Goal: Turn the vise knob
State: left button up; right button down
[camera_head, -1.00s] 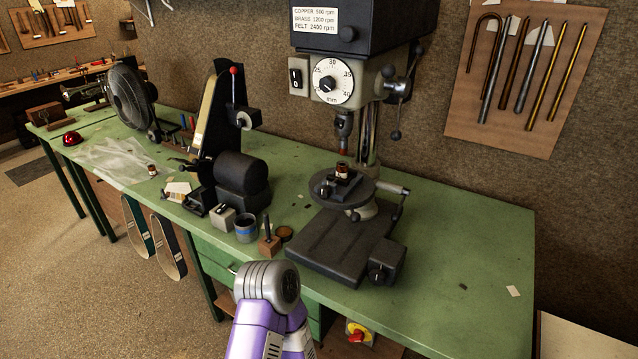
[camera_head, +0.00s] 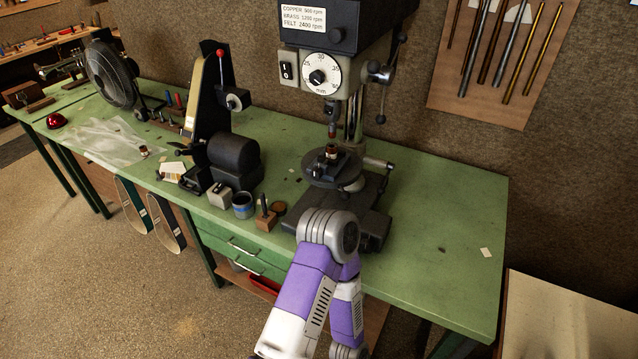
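A small dark vise (camera_head: 346,165) sits on the round table (camera_head: 322,180) of the drill press. A small reddish-brown cylindrical piece (camera_head: 332,151) stands upright at it, below the drill chuck (camera_head: 332,113). The vise is small here, and I cannot clearly make out its knob. One of my purple and white arms comes up from the bottom, its grey joint in front of the press base. Neither of my grippers shows in this view, so I cannot see what they hold.
The green workbench (camera_head: 440,210) is mostly clear right of the press. A belt grinder (camera_head: 212,105), a blue-banded cup (camera_head: 243,205) and a wooden block with a post (camera_head: 265,220) stand to the left. A crank handle (camera_head: 378,164) juts from the press table. Drawers (camera_head: 235,240) lie below.

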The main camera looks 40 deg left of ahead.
aim_at(316, 173)
jog(key=k, duration=1.65)
jog(key=u, duration=0.6)
jog(key=i, duration=1.55)
jog(key=z, duration=0.05)
